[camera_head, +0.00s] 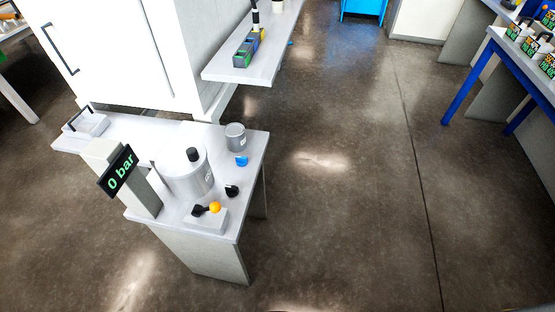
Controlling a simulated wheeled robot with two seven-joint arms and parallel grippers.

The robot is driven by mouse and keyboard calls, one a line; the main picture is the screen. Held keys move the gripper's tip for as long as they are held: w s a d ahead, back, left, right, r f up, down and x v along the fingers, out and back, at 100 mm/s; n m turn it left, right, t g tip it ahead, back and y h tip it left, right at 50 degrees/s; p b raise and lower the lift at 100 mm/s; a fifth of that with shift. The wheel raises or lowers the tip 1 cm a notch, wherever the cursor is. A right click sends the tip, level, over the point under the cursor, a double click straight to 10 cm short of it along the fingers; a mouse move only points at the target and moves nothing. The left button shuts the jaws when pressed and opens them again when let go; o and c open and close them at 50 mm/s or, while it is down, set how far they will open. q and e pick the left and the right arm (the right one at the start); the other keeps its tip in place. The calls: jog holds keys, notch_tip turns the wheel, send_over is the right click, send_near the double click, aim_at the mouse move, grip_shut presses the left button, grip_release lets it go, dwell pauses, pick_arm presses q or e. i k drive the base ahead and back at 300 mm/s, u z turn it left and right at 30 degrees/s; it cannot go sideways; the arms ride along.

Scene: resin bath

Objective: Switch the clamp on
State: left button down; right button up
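A small white block carries a short black lever with an orange ball knob (214,208) near the front corner of the grey bench; I cannot tell for sure whether this is the clamp's switch. A grey cylindrical vessel (188,176) with a black knob on top stands behind it. A dark display (118,171) on a grey post reads "0 bar" in green. No part labelled as a clamp can be made out. Neither of my grippers is in view.
On the bench (116,130) are a grey can (235,137), a blue knob (241,160), a black knob (232,191) and a tray with a black handle (86,124). A white cabinet (110,50) stands behind. The floor to the right is clear, up to a blue-legged table (470,84).

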aim_at(241, 161)
jog(key=z, duration=1.5)
jog(key=i, duration=1.2)
jog(key=u, duration=2.35)
